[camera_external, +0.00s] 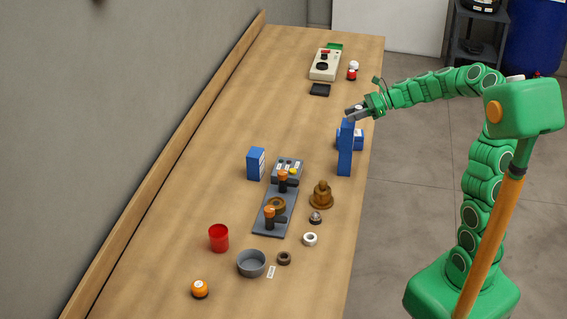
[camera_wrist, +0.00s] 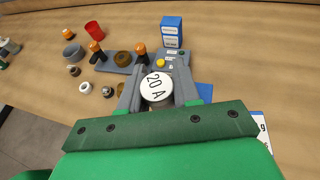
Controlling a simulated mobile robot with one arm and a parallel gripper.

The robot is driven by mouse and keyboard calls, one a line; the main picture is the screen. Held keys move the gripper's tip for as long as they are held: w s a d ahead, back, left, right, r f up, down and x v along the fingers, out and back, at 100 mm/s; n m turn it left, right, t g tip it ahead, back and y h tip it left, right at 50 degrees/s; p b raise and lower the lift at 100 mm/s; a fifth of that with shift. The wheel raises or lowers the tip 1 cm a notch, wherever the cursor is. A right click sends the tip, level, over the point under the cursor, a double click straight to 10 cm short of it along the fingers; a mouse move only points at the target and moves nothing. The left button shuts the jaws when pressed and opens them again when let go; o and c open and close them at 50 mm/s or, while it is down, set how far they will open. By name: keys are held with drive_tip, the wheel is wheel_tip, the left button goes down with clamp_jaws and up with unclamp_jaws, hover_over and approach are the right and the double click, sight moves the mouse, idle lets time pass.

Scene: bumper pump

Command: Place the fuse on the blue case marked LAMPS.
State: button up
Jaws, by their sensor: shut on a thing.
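The fuse (camera_wrist: 157,88) has a white round end marked "20 A". It is between the fingers of my gripper (camera_wrist: 158,94), which is shut on it. In the external view my gripper (camera_external: 356,111) is just above a tall blue case (camera_external: 345,150) near the table's right edge. Whether they touch I cannot tell. Another blue case (camera_external: 358,140) is partly hidden behind the tall one. A third blue case (camera_external: 255,163) stands farther left, and its labelled face shows in the wrist view (camera_wrist: 172,32). The label lettering is too small to read, so I cannot tell which says LAMPS.
A grey plate (camera_external: 267,222) with orange-topped parts and a grey button box (camera_external: 288,169) lie mid-table. A brass bell-shaped part (camera_external: 321,195), a red cup (camera_external: 218,238) and a grey bowl (camera_external: 251,263) stand nearer.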

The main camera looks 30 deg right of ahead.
drive_tip(key=w+d+m+t+h, duration=0.1)
drive_tip(key=d+m+t, duration=0.1)
drive_tip(key=d, duration=0.7)
drive_tip(key=w+f, duration=0.4)
drive_tip(key=w+d+f, duration=0.1)
drive_tip(key=w+f, duration=0.3)
drive_tip(key=f, duration=0.1)
drive_tip(key=w+f, duration=0.4)
drive_tip(key=w, duration=0.1)
drive_tip(key=shift+d+f, duration=0.2)
drive_tip(key=shift+f, duration=0.05)
drive_tip(key=shift+w+f, duration=0.5)
drive_tip(key=shift+f, duration=0.1)
drive_tip(key=shift+w+f, duration=0.2)
drive_tip(key=shift+f, duration=1.55)
drive_tip(key=shift+f, duration=0.1)
drive_tip(key=o, duration=1)
